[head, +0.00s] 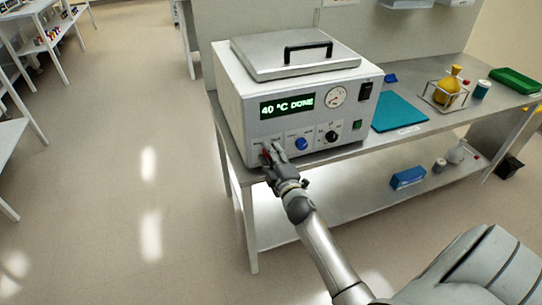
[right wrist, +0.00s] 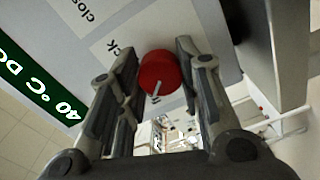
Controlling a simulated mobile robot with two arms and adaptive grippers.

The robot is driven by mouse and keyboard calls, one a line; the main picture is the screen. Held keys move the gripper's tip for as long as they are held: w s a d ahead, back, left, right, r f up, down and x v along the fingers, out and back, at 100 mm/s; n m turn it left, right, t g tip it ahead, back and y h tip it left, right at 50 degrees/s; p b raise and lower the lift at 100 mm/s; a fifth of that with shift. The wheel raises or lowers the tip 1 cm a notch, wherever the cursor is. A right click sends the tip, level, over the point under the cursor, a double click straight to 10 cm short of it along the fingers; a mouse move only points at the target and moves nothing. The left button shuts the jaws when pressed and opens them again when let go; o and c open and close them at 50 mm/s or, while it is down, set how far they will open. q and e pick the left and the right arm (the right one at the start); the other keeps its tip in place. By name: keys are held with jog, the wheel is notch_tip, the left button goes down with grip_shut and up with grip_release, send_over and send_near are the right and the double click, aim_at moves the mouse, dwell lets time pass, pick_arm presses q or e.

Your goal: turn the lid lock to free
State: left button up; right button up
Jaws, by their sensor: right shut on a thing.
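The white bath unit (head: 240,125) stands on the metal bench, its display (head: 287,106) reading "40 °C DONE". Its grey lid (head: 262,60) with a black handle lies flat on top. The red lid lock knob (right wrist: 160,70) is on the lower left of the front, beside printed labels, partly readable as "lock" and "clos". A white pointer line shows on the knob, slanting toward the lower left in the right wrist view. My right gripper (head: 271,156) is shut on the red knob, one finger on each side, and mostly hides it in the head view. My left gripper is out of view.
A blue knob (head: 302,144), a black knob (head: 331,136) and a green switch (head: 357,125) sit right of the lock. A blue mat (head: 398,112), a yellow flask (head: 447,88) in a wire holder and a green tray (head: 515,80) are further right.

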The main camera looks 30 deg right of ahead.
jog(key=shift+n, duration=0.4)
jog(key=o, duration=1)
jog(key=v, duration=1.2)
jog(key=shift+f, duration=0.1)
